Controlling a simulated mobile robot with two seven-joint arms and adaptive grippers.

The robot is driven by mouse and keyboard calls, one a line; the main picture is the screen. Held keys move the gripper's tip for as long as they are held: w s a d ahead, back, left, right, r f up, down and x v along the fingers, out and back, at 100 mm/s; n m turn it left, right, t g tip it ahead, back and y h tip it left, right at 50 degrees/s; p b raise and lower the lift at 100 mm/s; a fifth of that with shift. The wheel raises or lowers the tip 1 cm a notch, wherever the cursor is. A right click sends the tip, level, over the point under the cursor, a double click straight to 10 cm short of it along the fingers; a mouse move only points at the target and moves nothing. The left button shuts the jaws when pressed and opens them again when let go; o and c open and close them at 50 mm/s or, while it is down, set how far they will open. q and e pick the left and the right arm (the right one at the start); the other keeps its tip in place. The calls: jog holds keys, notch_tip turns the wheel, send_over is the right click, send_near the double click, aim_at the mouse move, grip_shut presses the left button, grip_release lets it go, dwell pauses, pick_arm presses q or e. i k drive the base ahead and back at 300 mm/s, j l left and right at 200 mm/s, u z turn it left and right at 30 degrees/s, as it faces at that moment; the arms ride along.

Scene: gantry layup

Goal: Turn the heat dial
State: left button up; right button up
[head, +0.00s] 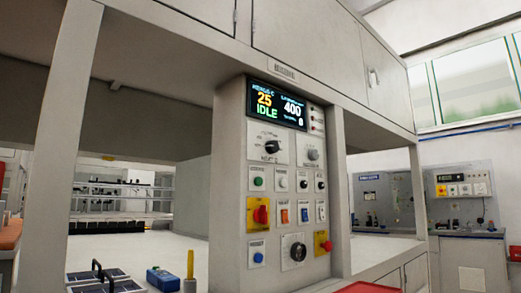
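A grey control panel (229,190) stands upright near the middle of the head view. A large black dial with a white pointer (270,144) is below the display, with tick marks around it; its label is too small to read surely. A smaller grey knob (312,154) is to its right. A big black round knob (298,250) is low on the panel. The display (277,105) reads 25, IDLE and 400. I cannot tell from the labels which knob is the heat dial. Neither of my grippers is in view.
The panel also has a green button (258,182), red knobs on yellow plates (261,214), an orange switch (285,216) and a blue button (258,257). A blue box (162,279) and a yellow post (190,264) are low left. A red surface (368,288) shows at the bottom right.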

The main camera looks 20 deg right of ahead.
aim_at(272, 147)
jog(key=i+l+u, duration=0.1)
jog(key=l, duration=0.25)
jog(key=i+l+u, duration=0.1)
jog(key=l, duration=0.25)
jog(key=l+u, duration=0.1)
jog(key=l, duration=0.3)
jog(key=i+l, duration=0.1)
jog(key=l, duration=0.45)
jog(key=i+l+u, duration=0.1)
jog(key=l, duration=0.45)
jog(key=i+l, duration=0.1)
jog(key=l, duration=0.45)
jog(key=i+l, duration=0.1)
jog(key=l, duration=0.5)
jog(key=u, duration=0.05)
